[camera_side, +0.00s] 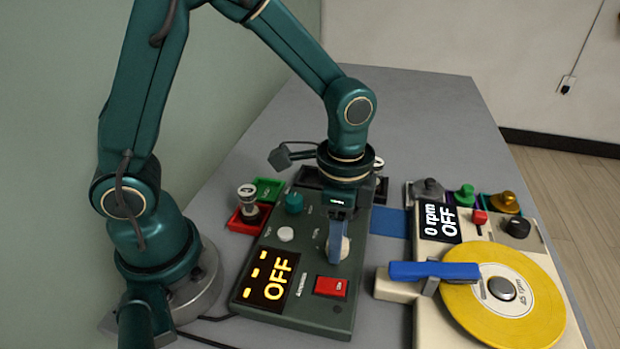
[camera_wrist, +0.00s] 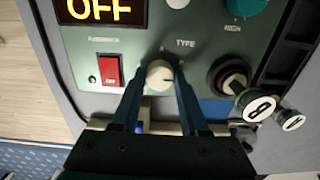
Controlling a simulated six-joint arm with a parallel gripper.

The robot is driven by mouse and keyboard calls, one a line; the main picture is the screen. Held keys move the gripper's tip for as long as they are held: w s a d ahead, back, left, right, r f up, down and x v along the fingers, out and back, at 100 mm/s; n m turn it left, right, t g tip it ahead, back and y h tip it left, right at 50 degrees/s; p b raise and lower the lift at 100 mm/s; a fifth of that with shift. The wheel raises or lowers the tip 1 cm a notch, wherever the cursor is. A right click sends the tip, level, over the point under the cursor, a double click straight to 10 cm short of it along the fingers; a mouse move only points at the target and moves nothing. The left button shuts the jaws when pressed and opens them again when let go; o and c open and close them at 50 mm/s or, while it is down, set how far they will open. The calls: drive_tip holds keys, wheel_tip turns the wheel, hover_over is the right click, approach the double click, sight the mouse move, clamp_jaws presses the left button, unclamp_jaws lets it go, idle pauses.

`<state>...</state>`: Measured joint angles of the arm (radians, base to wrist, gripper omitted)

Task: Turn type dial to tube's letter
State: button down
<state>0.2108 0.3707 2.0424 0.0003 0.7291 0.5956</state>
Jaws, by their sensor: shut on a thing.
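The type dial (camera_wrist: 159,75) is a round cream knob on the green tester panel, beside the printed word TYPE. It also shows in the side view (camera_side: 344,247). A short dark mark on it seems to point right in the wrist view; the letters around it are too small to read surely. My gripper (camera_wrist: 160,88) points down over the panel, its two fingers shut on the dial's sides; it also shows in the side view (camera_side: 340,250). A tube with a white lettered top (camera_wrist: 258,105) stands in the black socket right of the dial; its letter is unclear.
The tester display (camera_side: 268,280) reads OFF, above a red switch (camera_side: 331,287). Another white-topped tube (camera_wrist: 292,121) is close by. A tube (camera_side: 248,194) stands in a red tray (camera_side: 248,222). A record player (camera_side: 500,285) with a yellow disc is at right.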

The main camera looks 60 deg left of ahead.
drive_tip(key=n, duration=0.5)
drive_tip(key=shift+n, duration=0.4)
idle(0.4)
drive_tip(key=shift+c, duration=2.1)
unclamp_jaws()
drive_tip(key=shift+r, duration=0.1)
drive_tip(key=shift+r, duration=2.55)
